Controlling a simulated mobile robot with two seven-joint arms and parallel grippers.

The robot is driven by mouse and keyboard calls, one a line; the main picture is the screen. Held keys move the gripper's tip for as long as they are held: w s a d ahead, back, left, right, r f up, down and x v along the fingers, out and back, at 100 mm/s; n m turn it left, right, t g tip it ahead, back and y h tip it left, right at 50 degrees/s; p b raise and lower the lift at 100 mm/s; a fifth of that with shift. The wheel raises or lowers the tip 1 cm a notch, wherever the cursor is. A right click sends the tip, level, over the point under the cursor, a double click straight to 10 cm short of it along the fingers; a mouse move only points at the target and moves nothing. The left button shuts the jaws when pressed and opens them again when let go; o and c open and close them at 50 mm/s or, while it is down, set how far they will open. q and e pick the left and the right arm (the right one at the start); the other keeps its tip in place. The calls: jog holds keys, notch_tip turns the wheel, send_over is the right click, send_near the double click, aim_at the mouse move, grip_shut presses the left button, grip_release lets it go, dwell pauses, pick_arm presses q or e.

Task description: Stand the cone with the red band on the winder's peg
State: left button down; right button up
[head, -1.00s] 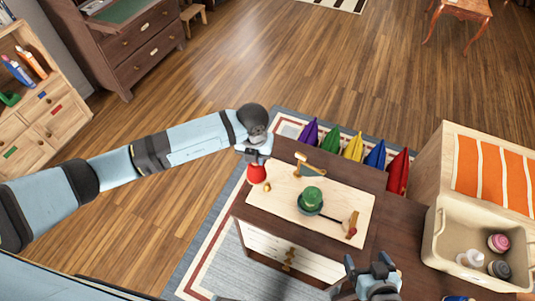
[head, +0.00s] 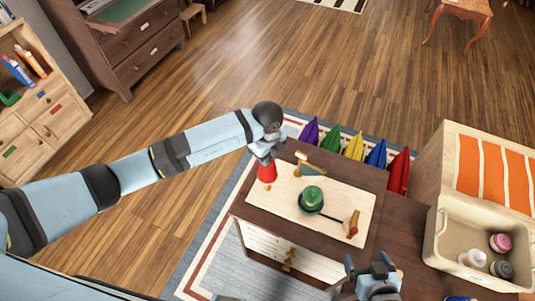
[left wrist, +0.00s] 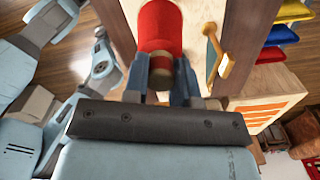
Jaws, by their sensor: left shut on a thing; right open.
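The cone with the red band (head: 267,173) is at the left end of the winder's wooden board (head: 345,201). My left gripper (head: 265,158) is shut on its narrow top. In the left wrist view the red cone (left wrist: 160,28) shows with its tan tip between the blue fingers (left wrist: 161,80). The small peg at that end of the board is hidden by the cone; I cannot tell whether the cone is on it or just above. My right gripper (head: 372,272) is open, away from the winder.
A wooden yarn guide (head: 309,166) stands at the board's back edge, close to the left gripper. Several coloured pointed cloths (head: 354,147) line the back. A beige bin (head: 455,237) with jars stands at the right.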

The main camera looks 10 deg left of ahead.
aim_at(268, 169)
pick_arm(q)
jog(key=shift+f+b, duration=0.95)
jog(key=shift+f, duration=0.5)
jog(key=shift+f+b, duration=1.5)
jog(key=shift+f, duration=0.85)
jog(key=c, duration=0.8)
grip_release()
jog(key=shift+c, duration=0.2)
notch_tip(268, 169, up, 14)
jog(key=shift+f+b, duration=0.1)
jog(key=shift+b, duration=0.3)
